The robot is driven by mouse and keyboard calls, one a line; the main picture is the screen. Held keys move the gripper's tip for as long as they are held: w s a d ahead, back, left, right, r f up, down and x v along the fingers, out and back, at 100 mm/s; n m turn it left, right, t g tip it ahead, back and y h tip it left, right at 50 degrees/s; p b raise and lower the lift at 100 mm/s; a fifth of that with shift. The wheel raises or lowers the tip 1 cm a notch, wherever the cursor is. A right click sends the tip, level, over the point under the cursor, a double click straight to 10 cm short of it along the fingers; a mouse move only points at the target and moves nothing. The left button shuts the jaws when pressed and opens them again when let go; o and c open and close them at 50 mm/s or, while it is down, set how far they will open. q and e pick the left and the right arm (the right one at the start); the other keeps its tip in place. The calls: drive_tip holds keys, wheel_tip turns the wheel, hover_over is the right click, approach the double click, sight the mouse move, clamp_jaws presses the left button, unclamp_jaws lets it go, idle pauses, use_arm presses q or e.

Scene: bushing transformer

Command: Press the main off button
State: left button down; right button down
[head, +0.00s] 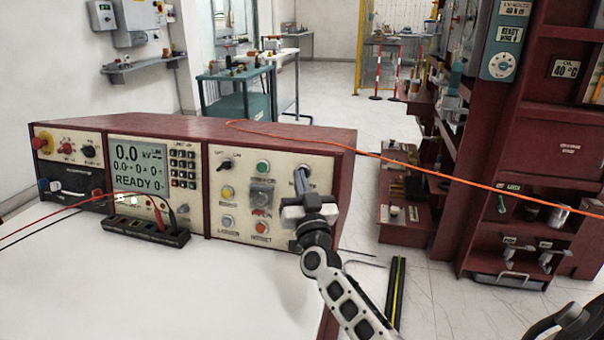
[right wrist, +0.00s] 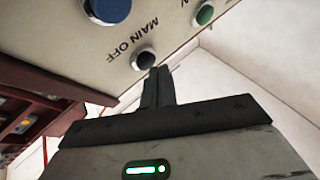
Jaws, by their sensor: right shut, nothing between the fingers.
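A black button (right wrist: 145,58) sits next to the "MAIN OFF" label (right wrist: 133,50) on the cream panel in the right wrist view. My right gripper (right wrist: 158,73) is shut and empty, with its fingertips at the edge of this button. I cannot tell whether they touch it. In the head view, the right gripper (head: 299,172) reaches the upper right of the control panel (head: 222,205) and hides the button behind its fingers. My left gripper is not in view.
A green button (right wrist: 204,14) and a blue button (right wrist: 108,10) are near the black one. Several other knobs and buttons cover the console. A white tabletop (head: 150,290) lies in front. An orange cable (head: 450,180) crosses behind the gripper. A dark red rack (head: 500,150) stands right.

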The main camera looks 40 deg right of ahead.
drive_tip(key=shift+w+d+f, duration=0.1)
drive_tip(key=shift+w+d, duration=0.2)
drive_tip(key=shift+d, duration=0.05)
idle(0.6)
idle(0.3)
drive_tip(key=shift+s+a+r+p, duration=0.2)
drive_tip(key=shift+s+a+p, duration=0.4)
drive_tip(key=shift+a, duration=0.05)
drive_tip(key=s+a+p, duration=0.1)
drive_tip(key=a+p, duration=0.1)
drive_tip(key=s+a+r+p, duration=0.1)
drive_tip(key=s+p, duration=0.1)
drive_tip(key=shift+a, duration=0.35)
idle(1.2)
